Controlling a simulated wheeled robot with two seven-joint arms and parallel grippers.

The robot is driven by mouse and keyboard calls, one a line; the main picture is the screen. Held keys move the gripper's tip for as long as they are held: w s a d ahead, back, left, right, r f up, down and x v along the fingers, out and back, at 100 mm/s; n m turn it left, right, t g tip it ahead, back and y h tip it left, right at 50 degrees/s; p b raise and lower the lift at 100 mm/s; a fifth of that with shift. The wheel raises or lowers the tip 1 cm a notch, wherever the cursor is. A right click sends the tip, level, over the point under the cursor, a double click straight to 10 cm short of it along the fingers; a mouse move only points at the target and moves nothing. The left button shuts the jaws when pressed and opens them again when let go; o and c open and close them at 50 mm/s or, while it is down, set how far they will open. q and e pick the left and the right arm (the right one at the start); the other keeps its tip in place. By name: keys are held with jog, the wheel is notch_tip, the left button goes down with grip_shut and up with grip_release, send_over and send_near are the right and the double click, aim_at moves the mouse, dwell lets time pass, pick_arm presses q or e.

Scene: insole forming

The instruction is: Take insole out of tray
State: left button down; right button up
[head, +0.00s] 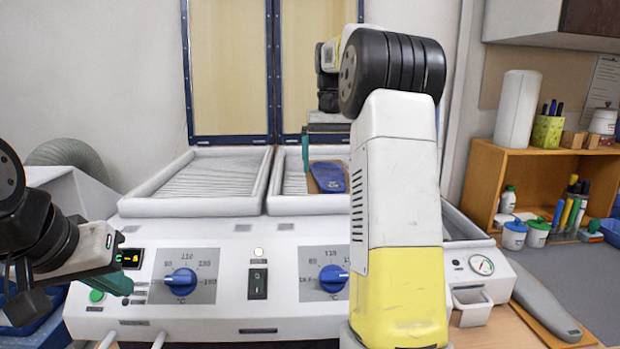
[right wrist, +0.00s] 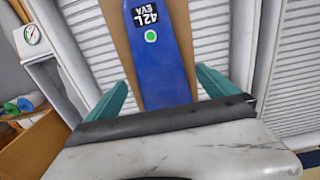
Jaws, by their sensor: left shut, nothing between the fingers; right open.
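The insole is blue (head: 330,177) and lies on a brown, wider piece in the right of the two white trays (head: 276,196) in the head view. In the right wrist view the insole (right wrist: 163,55) carries a "42L EVA" label and a green dot. My right gripper (right wrist: 162,80) is open, one teal finger on each side of the insole, with gaps between. I cannot tell its height above the tray. In the head view my right arm hides part of this gripper and tray. My left gripper (head: 124,285) is shut and empty, in front of the control panel's left end.
The left tray (head: 205,205) shows only its slatted floor. The front panel has blue knobs (head: 181,281) and a black switch (head: 258,284). A gauge (head: 481,265) sits at the right end. A wooden shelf (head: 535,165) with bottles and pens stands at right.

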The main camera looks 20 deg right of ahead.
jog(key=shift+f, duration=0.85)
jog(key=c, duration=1.4)
jog(key=shift+r, duration=0.1)
jog(key=shift+c, duration=0.2)
